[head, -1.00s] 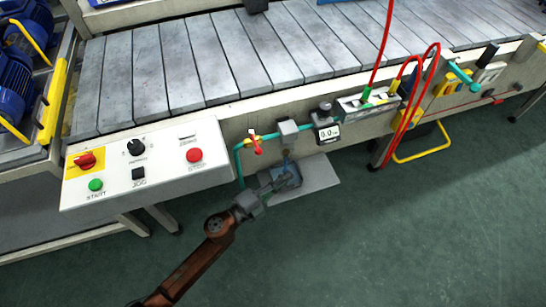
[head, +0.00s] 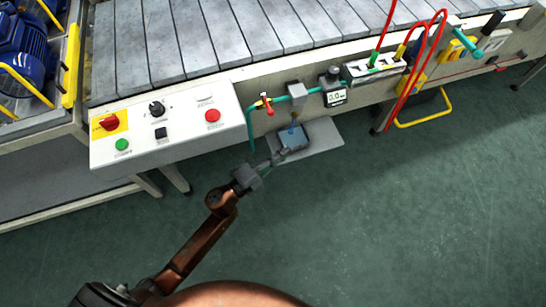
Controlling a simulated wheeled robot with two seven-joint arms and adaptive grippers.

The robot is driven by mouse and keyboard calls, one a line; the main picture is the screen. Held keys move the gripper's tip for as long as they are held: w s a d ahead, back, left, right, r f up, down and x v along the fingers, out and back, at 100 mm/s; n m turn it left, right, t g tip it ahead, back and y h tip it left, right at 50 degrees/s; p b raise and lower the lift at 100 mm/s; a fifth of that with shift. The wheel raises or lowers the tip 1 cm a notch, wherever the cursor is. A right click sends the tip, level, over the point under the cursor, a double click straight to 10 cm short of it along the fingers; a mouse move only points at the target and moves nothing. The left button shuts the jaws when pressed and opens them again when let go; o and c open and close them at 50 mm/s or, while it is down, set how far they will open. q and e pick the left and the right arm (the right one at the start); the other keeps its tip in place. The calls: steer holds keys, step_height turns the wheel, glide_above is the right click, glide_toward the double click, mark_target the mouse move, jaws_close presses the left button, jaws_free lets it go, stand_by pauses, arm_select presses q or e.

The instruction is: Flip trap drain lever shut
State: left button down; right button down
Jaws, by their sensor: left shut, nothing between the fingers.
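The grey trap block (head: 297,92) sits on the green pipe along the conveyor's side. A small blue part (head: 293,122), perhaps the drain lever, hangs below it; it is too small to tell its setting. A blue-topped box (head: 294,137) stands beneath it on a pale plate (head: 326,143). My left gripper (head: 275,160) is shut and empty, just left of and in front of the box, below the trap. Whether it touches the box I cannot tell. My right gripper is not in view.
A red-handled valve (head: 268,106) is on the pipe left of the trap, and a gauge (head: 335,96) is to its right. The control panel (head: 180,140) stands close at the left. Red hoses (head: 409,80) hang at the right. The green floor (head: 400,220) is clear.

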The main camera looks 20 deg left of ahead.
arm_select(q)
steer(key=shift+w+a+p+v, duration=0.1)
steer(key=shift+a+p+v, duration=0.1)
steer(key=shift+v, duration=0.65)
steer(key=shift+w+a+p+v, duration=0.1)
steer(key=shift+a+v, duration=0.05)
steer(key=shift+v, duration=0.7)
